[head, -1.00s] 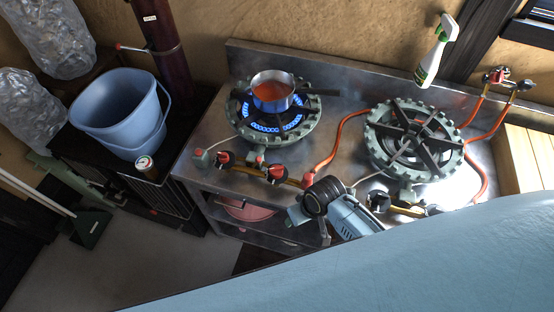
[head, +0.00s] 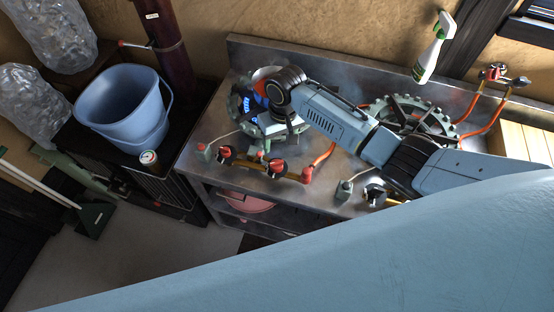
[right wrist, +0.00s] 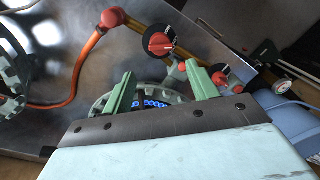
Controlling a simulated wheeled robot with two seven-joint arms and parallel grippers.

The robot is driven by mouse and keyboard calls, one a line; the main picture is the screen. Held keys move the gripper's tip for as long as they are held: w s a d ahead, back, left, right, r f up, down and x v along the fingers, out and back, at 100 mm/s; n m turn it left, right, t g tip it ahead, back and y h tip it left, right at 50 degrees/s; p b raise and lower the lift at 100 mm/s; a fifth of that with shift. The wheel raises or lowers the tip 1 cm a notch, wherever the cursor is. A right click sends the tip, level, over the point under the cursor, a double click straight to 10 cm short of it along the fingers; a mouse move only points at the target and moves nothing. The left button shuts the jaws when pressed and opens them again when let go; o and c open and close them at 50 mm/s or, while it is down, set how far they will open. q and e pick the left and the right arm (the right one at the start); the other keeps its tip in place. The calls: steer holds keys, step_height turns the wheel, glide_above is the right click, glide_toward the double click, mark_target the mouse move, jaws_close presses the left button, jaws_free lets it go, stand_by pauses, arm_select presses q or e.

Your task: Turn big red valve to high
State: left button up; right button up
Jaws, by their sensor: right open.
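Two red-and-black valve knobs sit on the front gas pipe of the left burner. The right one (head: 277,166) looks bigger in the right wrist view (right wrist: 160,42). The left knob (head: 225,152) also shows there (right wrist: 220,78). I cannot read their settings. The left burner (head: 240,110) has a blue flame. My right arm reaches over this burner, and its gripper is mostly hidden in the head view. In the right wrist view my right gripper (right wrist: 160,86) is open and empty, its fingers apart from both knobs, with the burner behind. My left gripper is out of view.

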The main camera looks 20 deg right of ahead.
mark_target(277, 161)
steer(key=f, duration=0.3)
steer(key=f+b, duration=0.1)
steer(key=f, duration=0.3)
steer(key=f+b, duration=0.1)
steer(key=f, duration=0.2)
steer(key=shift+a+f, duration=0.35)
steer(key=c, duration=0.9)
